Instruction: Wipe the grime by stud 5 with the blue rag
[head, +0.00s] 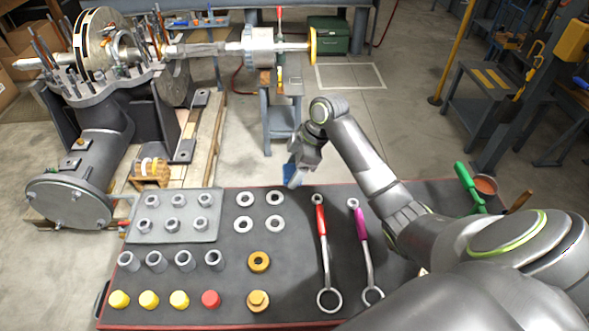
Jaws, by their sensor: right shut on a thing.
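My right gripper (295,178) is at the far edge of the dark table, near the middle of the picture, with its fingers pointing down. It is shut on the blue rag (289,173), of which a small blue patch shows at the fingers. The split casing (85,93) stands at the upper left, well apart from the rag, with several upright studs (72,80) along its flange. I cannot tell which one is stud 5. The grime cannot be made out at this size. My left gripper is not in view.
The table (230,295) bears a grey tray (135,228) of nuts, washers, sockets, coloured caps, a red-handled wrench (322,250) and a magenta-handled wrench (362,240). A shaft (210,49) runs right from the casing. A small stand (282,118) lies behind my gripper. Floor between casing and stand is open.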

